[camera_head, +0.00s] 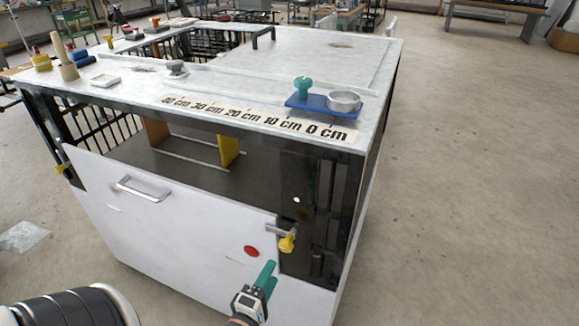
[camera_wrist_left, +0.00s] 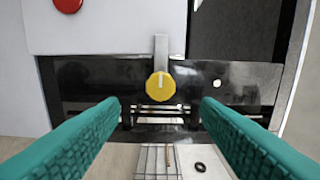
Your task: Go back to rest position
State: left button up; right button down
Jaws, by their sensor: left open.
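My left gripper (camera_head: 268,275) has teal fingers and is in front of the cabinet's front face, low and right of centre in the head view. In the left wrist view its two fingers (camera_wrist_left: 160,112) are wide apart with nothing between them. A yellow knob (camera_head: 287,243) on a metal latch sits on the cabinet front just beyond the fingertips. The knob also shows between the fingers in the left wrist view (camera_wrist_left: 160,86), apart from them. A red button (camera_head: 251,251) is on the white panel left of the knob. My right gripper is not in view.
The cabinet (camera_head: 200,235) fills the middle. On its top are a blue tray (camera_head: 308,104) with a teal piece and a metal ring, a printed centimetre scale (camera_head: 245,115) and several small parts at the left. Open floor (camera_head: 480,180) lies to the right.

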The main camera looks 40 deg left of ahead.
pick_arm(q)
jog(key=s+d+f+m+g+h, duration=0.2)
jog(key=s+d+f+m+g, duration=0.15)
jog(key=f, duration=0.65)
jog(key=s+d+f+m+g+h, duration=0.15)
jog(key=f+m, duration=0.35)
jog(key=f, duration=0.5)
jog(key=s+d+f+m+g+h, duration=0.25)
jog(key=s+f+m, duration=0.2)
jog(key=f, duration=0.55)
jog(key=s+f+m+g, duration=0.4)
jog(key=s+f, duration=0.3)
jog(key=s, duration=0.2)
jog(key=s+a+f+m+g+y, duration=0.1)
jog(key=s+f+m+g, duration=0.4)
jog(key=s, duration=0.5)
jog(key=shift+s+a+f+m+y, duration=0.2)
jog(key=shift+s+f+m+y, duration=0.1)
jog(key=shift+f+m, duration=0.55)
jog(key=shift+c, duration=0.6)
